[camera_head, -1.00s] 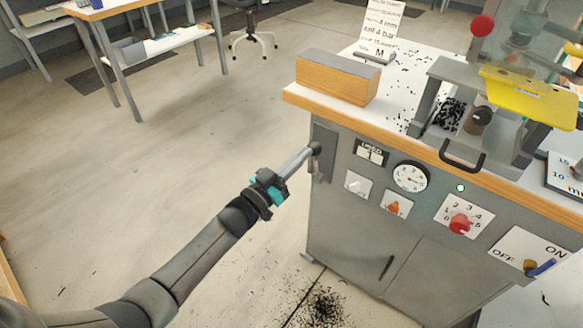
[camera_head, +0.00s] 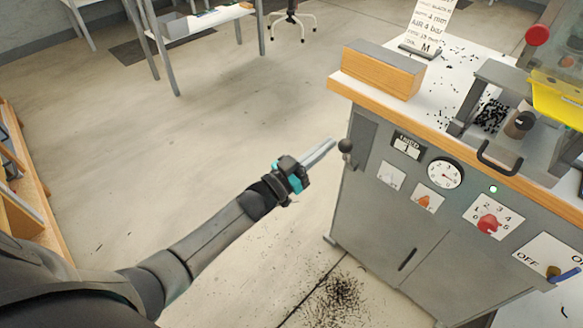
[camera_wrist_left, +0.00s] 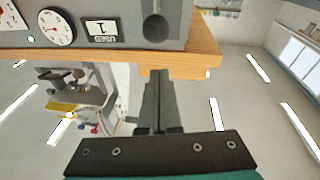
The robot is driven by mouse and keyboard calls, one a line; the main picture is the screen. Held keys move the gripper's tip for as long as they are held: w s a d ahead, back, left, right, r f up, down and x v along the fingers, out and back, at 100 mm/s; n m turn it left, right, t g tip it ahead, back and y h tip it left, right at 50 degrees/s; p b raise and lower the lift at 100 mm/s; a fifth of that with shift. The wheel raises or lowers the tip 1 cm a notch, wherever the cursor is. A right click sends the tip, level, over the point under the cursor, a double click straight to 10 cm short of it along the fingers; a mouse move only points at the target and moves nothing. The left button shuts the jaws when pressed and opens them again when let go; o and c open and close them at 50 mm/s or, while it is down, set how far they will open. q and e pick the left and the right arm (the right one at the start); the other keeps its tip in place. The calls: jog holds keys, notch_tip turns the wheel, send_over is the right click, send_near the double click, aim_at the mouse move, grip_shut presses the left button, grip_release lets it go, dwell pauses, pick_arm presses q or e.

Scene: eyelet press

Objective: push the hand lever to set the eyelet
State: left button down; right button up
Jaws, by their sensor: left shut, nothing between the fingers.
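The hand lever with its dark ball knob (camera_head: 346,146) is at the left end of the grey press cabinet's front, beside a dark plate (camera_head: 363,140). The knob also shows in the left wrist view (camera_wrist_left: 156,28), against its dark plate. My left gripper (camera_head: 331,146) is shut and empty. Its fingertips are just left of the knob in the head view, with a narrow gap. In the left wrist view the shut fingers (camera_wrist_left: 159,78) point toward the knob. The press (camera_head: 500,110), with a yellow guard (camera_head: 558,98), is cut off at the right edge. My right gripper is out of view.
The cabinet front carries a counter marked USED showing 1 (camera_head: 407,146), a gauge (camera_head: 445,173), a lit green lamp (camera_head: 493,189) and a red knob (camera_head: 488,224). A wooden block (camera_head: 383,72) stands on the top. Open floor lies left of the cabinet.

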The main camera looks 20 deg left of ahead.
pick_arm(q)
jog(key=p+v, duration=0.1)
jog(key=v, duration=0.7)
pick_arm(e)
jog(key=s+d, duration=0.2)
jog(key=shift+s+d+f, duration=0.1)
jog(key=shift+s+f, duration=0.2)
